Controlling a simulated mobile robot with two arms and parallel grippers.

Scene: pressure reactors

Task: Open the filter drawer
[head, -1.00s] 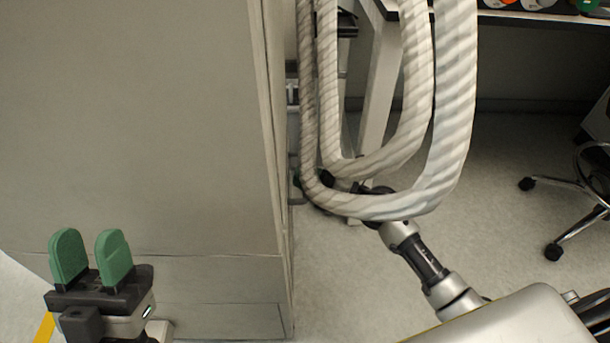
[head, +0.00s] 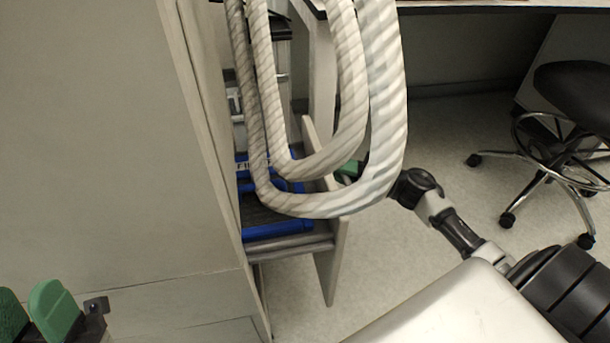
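The filter drawer (head: 290,245) stands out from the side of the big grey cabinet. A blue-framed filter (head: 272,230) with a dark middle lies in it. The drawer's pale front panel (head: 332,255) stands upright at its right end. My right gripper (head: 350,169) is at the outer side of this panel, mostly hidden behind the hoses; only a bit of green finger shows, so its opening and contact are unclear. My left gripper (head: 30,308) is at the lower left, partly cut off, its green fingers apart with nothing between them, in front of the cabinet.
Thick ribbed pale hoses (head: 385,110) hang in front of the drawer and hide part of it. The grey cabinet (head: 110,150) fills the left. A black wheeled chair (head: 575,95) stands at the right by a desk. The floor (head: 450,150) between is clear.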

